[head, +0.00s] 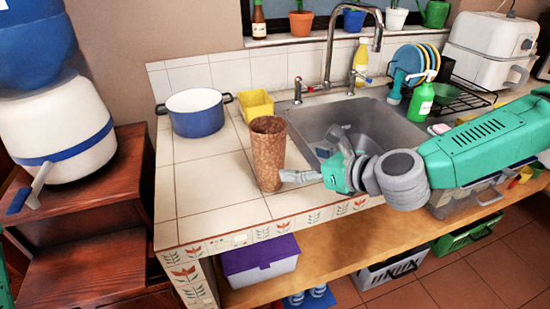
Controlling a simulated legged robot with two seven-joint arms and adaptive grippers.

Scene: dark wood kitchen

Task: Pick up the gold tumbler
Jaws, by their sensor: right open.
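The gold tumbler (267,152) is a tall brownish-gold cup with a speckled surface. It stands upright on the white tiled counter, left of the sink and near the front edge. My right gripper (304,167) comes in from the right over the sink's front edge. Its fingers are apart and point left, close to the tumbler's lower right side. I cannot tell whether a finger touches the tumbler. The far finger is partly against the sink's grey background. My left gripper is not in view.
A blue pot (197,117) and a yellow container (257,105) stand behind the tumbler. The metal sink (318,117) lies to the right with a tall tap (331,50). A green bottle (421,102) stands near the dish rack. The counter's front left tiles (205,190) are clear.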

